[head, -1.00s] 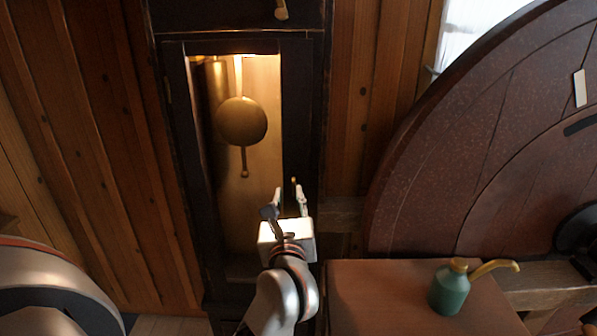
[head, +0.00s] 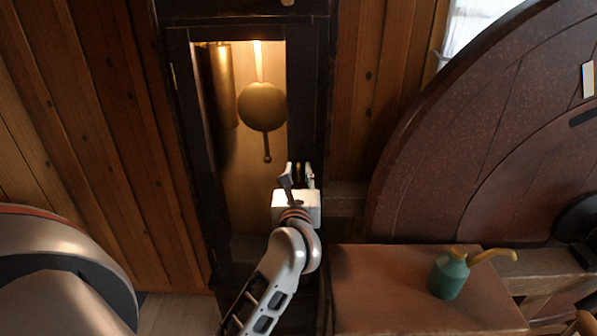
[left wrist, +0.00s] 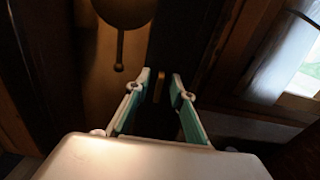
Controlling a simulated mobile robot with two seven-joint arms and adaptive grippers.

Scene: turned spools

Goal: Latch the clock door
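The clock (head: 181,110) is a tall dark case against the plank wall, its narrow door framing a lit interior. A round brass pendulum (head: 262,106) hangs inside; it also shows in the left wrist view (left wrist: 122,12). A small brass latch piece (left wrist: 157,86) stands upright on the door's dark right side. My left gripper (head: 300,174) is at that right side, with its fingers pointing at the door. In the left wrist view its two teal-lined fingers (left wrist: 161,77) are apart, with the latch piece seen between them. Contact cannot be told. My right gripper is in neither current view.
A wooden bench top (head: 400,292) at lower right holds a green oil can (head: 449,275) with a brass spout. A large dark red wheel (head: 470,150) fills the right side. A bright window (head: 475,25) is behind it. Plank wall lies left of the clock.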

